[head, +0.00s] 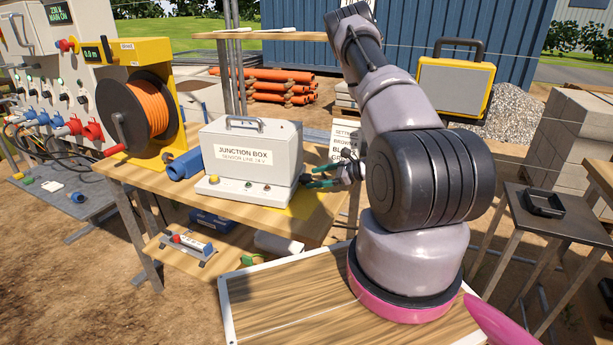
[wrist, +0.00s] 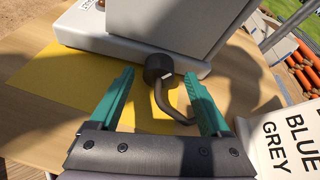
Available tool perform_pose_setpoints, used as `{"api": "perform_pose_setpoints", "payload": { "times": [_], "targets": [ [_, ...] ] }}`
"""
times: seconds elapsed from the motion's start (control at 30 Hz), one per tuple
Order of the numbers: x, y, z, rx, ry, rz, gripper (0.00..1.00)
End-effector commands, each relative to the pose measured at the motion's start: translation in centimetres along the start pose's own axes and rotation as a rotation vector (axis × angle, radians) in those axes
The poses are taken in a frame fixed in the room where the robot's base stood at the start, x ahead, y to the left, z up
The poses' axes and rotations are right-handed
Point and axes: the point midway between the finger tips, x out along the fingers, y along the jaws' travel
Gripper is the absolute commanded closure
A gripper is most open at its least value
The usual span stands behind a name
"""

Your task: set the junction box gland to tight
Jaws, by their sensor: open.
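The grey junction box (head: 250,150) stands on the wooden table, with a label on its front and a small lamp and buttons on its base. In the wrist view its side wall (wrist: 180,22) rises at the top. The gland (wrist: 157,66) is a dark round nut with a white mark, low on that side. A grey cable (wrist: 163,104) curves out of it toward me. My gripper (head: 310,177) is at the box's right side. Its teal fingers are open, with the cable between them and the gland at about fingertip level; contact cannot be told. The gland is not clear in the head view.
A yellow mat (wrist: 45,85) lies under the box. A white sign (wrist: 288,140) stands close on the right of my gripper. An orange cable reel (head: 145,105) is left of the box. A dark tray (head: 545,203) sits on a stand at right.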

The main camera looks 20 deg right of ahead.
Motion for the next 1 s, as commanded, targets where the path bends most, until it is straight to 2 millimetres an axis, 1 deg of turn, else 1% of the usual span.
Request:
{"api": "perform_pose_setpoints", "payload": {
  "times": [0.1,0.37,0.4,0.47,0.5,0.57,0.6,0.83,1.0],
  "targets": [
    [0.51,0.66,-0.25,0.003,0.002,-0.003,0.19],
    [0.63,0.76,-0.28,0.002,0.002,-0.005,0.19],
    [0.63,0.76,-0.28,0.002,0.002,-0.005,0.23],
    [0.63,0.76,-0.28,0.002,0.002,-0.005,0.46],
    [0.63,0.76,-0.28,0.002,0.002,-0.005,0.61],
    [0.63,0.75,-0.27,0.002,0.002,-0.005,0.84],
    [0.63,0.75,-0.27,0.002,0.001,-0.005,1.00],
    [0.62,0.69,-0.26,0.013,0.001,-0.001,1.00],
    [0.59,0.59,-0.29,0.065,0.001,0.022,1.00]
  ]
}}
